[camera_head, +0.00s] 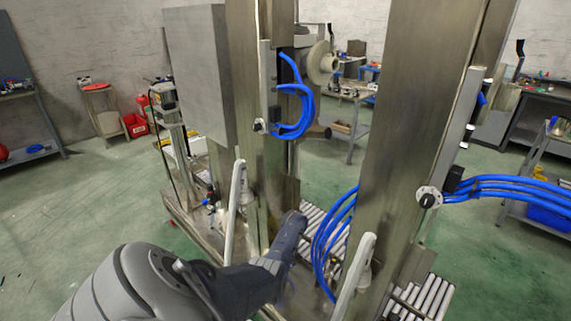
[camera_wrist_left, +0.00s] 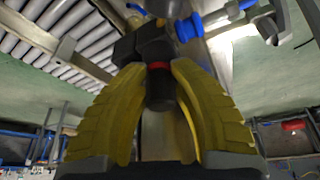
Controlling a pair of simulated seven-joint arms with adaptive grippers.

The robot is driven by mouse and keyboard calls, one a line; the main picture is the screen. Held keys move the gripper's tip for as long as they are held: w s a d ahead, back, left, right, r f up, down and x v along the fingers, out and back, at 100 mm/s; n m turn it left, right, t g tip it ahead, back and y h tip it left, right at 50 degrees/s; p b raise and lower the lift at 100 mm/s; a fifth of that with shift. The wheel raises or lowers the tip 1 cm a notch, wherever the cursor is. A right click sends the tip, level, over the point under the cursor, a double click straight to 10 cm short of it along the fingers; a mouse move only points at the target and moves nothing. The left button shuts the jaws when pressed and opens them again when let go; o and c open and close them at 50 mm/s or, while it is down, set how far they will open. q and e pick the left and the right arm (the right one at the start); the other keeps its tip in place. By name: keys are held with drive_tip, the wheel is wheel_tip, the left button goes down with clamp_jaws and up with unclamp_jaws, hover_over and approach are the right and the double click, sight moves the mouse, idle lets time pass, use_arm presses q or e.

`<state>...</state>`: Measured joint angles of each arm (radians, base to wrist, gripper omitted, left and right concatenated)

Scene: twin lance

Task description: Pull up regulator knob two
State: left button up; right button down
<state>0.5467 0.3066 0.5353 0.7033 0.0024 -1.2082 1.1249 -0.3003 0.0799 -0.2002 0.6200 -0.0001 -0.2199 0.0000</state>
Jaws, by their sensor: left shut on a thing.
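In the left wrist view, a black regulator knob (camera_wrist_left: 160,92) hangs below a dark regulator body (camera_wrist_left: 148,42), with a red ring (camera_wrist_left: 158,65) between them. My left gripper (camera_wrist_left: 160,76) has its two yellow fingers on either side of the knob, shut on it. The knob's lower end shows between the fingers. In the head view my left arm reaches from the bottom left to the machine's lower middle, between two steel posts. The knob and the fingertips cannot be made out there. My right gripper is not in view.
Tall steel posts (camera_head: 405,110) stand on both sides of my left arm. Blue hoses (camera_head: 328,245) hang close to its right. Pale upright levers (camera_head: 235,205) stand near it. A roller conveyor (camera_head: 312,222) lies behind. Green floor (camera_head: 60,220) is open at left.

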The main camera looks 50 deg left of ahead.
use_arm(q)
clamp_jaws()
drive_tip(key=shift+r, duration=0.1)
drive_tip(key=shift+w+r, duration=0.1)
drive_tip(key=shift+r, duration=0.45)
drive_tip(key=o, duration=1.1)
unclamp_jaws()
drive_tip(key=shift+v, duration=6)
